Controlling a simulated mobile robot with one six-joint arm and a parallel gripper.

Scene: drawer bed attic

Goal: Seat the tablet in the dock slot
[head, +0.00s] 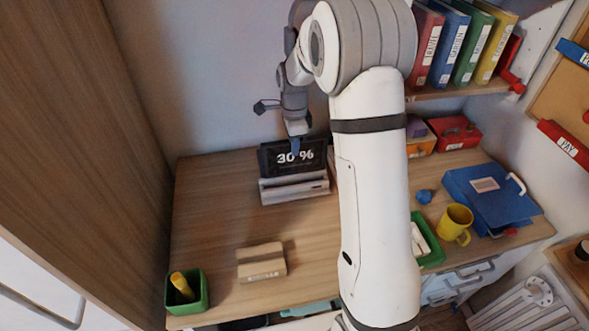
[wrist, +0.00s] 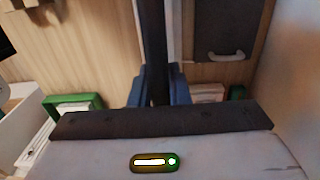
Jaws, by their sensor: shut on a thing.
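The tablet (head: 269,161) is dark, shows "30 %", and stands roughly upright at the rear of the pale grey dock (head: 294,192) in the head view. Its lower edge meets the dock's top; I cannot tell whether it is inside the slot. My gripper (head: 295,146) comes down from above and is shut on the tablet's top edge. In the wrist view, my gripper's blue fingers (wrist: 158,88) meet a dark bar that appears to be the tablet (wrist: 90,124). Below it is a pale surface with a lit green indicator (wrist: 155,162); whether this is tablet or dock is unclear.
A tan block (head: 261,262) and a green bin (head: 187,293) with a yellow item stand toward the desk's front. A green tray (head: 431,250), yellow mug (head: 455,222) and blue binder (head: 488,197) are at right. Wood is clear left of the dock.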

